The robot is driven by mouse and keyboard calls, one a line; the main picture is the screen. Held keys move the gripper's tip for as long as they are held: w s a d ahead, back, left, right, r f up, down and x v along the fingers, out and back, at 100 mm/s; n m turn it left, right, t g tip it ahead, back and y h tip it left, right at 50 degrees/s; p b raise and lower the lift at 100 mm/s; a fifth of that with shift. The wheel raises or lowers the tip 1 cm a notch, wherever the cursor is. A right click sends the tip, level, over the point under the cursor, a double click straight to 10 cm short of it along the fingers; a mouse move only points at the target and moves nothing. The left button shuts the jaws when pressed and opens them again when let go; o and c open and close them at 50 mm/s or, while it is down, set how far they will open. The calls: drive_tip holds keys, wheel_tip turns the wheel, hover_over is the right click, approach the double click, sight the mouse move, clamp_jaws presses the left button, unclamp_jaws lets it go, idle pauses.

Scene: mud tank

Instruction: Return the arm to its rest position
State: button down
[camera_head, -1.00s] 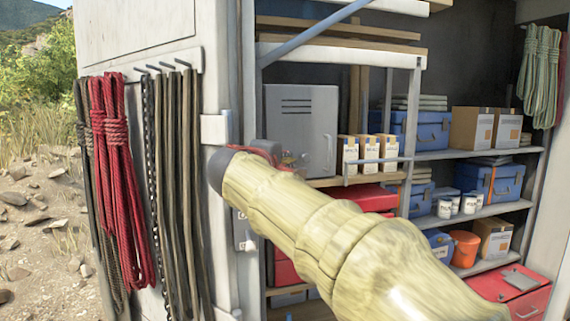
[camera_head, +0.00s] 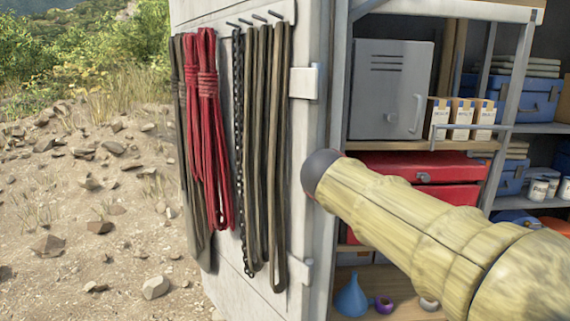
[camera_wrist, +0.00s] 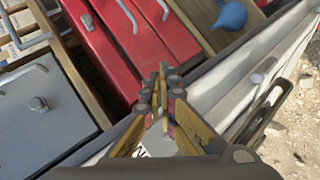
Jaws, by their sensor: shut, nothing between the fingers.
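My arm, in a pale yellow ribbed cover with a dark end, reaches in from the lower right of the head view, in front of the open cabinet (camera_head: 322,190). The gripper's fingers do not show in the head view. In the wrist view my gripper (camera_wrist: 163,75) has its yellow and dark fingers together with nothing between them. Behind the fingers lie the red cases (camera_wrist: 110,60) and the cabinet's pale edge (camera_wrist: 225,85). I cannot tell how far the fingertips are from these.
Red ropes (camera_head: 207,130), a chain (camera_head: 238,150) and dark straps (camera_head: 268,160) hang on the cabinet's outer side. A grey metal box (camera_head: 385,90), small cartons (camera_head: 462,115) and a blue funnel (camera_head: 352,298) stand on the shelves. Open stony ground (camera_head: 80,220) lies to the left.

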drive_tip(key=s+f+m+g+y+b, duration=0.3)
drive_tip(key=s+f+b, duration=1)
drive_tip(key=s+f, duration=2.1)
drive_tip(key=m+y, duration=0.3)
drive_tip(key=m, duration=0.1)
drive_tip(key=shift+s+a+f+m+g, duration=0.15)
drive_tip(key=shift+a+f+m+g, duration=0.1)
drive_tip(key=shift+f+m+g, duration=0.15)
